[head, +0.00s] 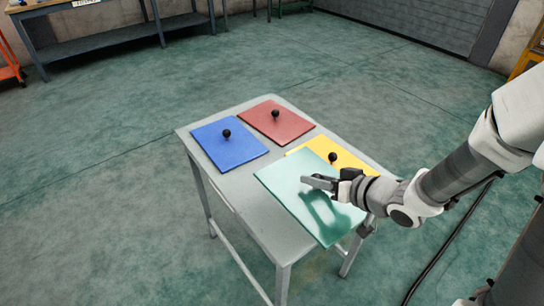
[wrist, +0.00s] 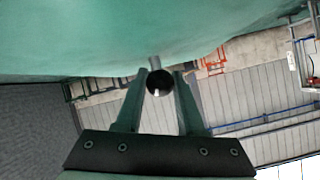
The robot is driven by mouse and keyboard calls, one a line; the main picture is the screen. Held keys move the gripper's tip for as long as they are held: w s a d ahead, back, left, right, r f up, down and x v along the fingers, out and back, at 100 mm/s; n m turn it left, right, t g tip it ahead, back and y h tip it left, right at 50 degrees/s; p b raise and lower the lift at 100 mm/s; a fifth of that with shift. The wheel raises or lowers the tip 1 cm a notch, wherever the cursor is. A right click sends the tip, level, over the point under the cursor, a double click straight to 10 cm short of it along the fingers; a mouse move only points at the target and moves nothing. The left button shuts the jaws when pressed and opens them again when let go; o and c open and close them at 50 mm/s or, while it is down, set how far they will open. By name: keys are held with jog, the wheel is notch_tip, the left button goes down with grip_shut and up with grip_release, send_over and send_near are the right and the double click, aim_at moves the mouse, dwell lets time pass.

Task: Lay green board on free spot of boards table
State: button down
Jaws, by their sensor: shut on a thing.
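The green board (head: 290,200) hangs from my gripper (head: 312,181) over the near right part of the boards table (head: 228,183). In the wrist view my gripper (wrist: 163,80) is shut on the black knob (wrist: 158,84) of the green board (wrist: 120,35). The board looks nearly level and juts past the table's near right edge. It hides part of the yellow board (head: 318,147); its height above the table is hard to tell. The blue board (head: 229,147) and red board (head: 277,127) lie flat on the table's far half.
The bare tabletop shows at the near left, in front of the blue board. The blue, red and yellow boards carry upright black knobs. A workbench (head: 110,40) stands at the back left, and a cable (head: 445,245) lies on the floor at right.

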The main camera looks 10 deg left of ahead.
jog(key=b+x, duration=0.1)
jog(key=x, duration=0.3)
jog(key=s+b+x, duration=0.1)
jog(key=b+x, duration=0.1)
jog(key=x, duration=0.2)
jog(key=b+x, duration=0.2)
jog(key=x, duration=0.3)
jog(key=shift+s+a+f, duration=0.1)
jog(key=shift+a+f, duration=0.3)
jog(key=shift+f+b, duration=0.2)
jog(key=shift+b, duration=0.15)
notch_tip(320, 180, down, 4)
jog(key=shift+r+b, duration=0.1)
jog(key=shift+b, duration=0.95)
jog(key=shift+r, duration=0.1)
jog(key=c, duration=1)
grip_release()
jog(key=o, duration=0.5)
